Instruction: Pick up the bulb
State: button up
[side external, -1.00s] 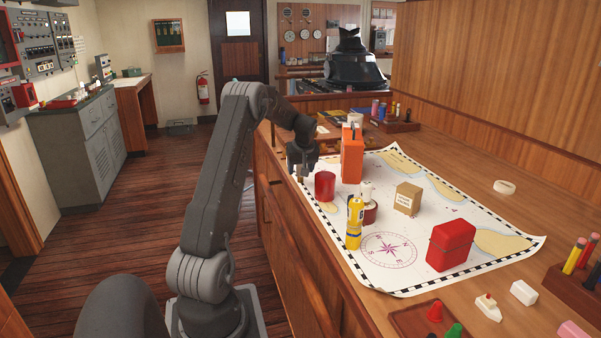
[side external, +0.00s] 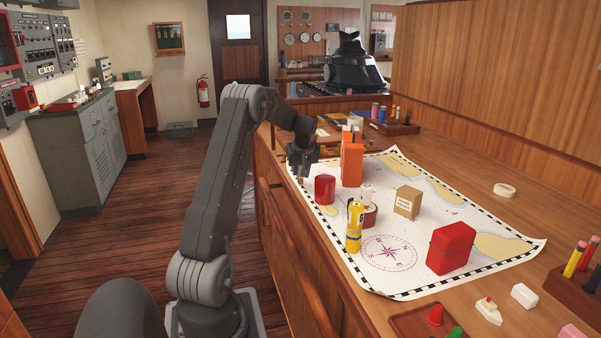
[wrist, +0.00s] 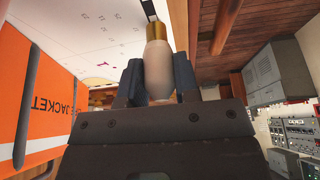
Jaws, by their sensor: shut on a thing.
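The bulb (wrist: 157,68) has a pale rounded glass body and a gold base. In the wrist view it sits between the two dark fingers of my gripper (wrist: 157,84), which are shut on it. The gold base points away from the palm. In the side view my gripper (side external: 302,174) hangs at the left edge of the chart, left of the orange box (side external: 352,162). The bulb is too small and covered to make out clearly there.
A red cylinder (side external: 325,189) stands close to my gripper, right and below. A yellow can (side external: 354,230), a cardboard box (side external: 408,201) and a red case (side external: 451,248) stand on the chart (side external: 480,225). The orange box, lettered "JACKET", looms beside my gripper in the wrist view (wrist: 38,100).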

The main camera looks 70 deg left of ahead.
notch_tip(320, 180, up, 9)
jog(key=shift+r, duration=0.2)
dwell(0.6)
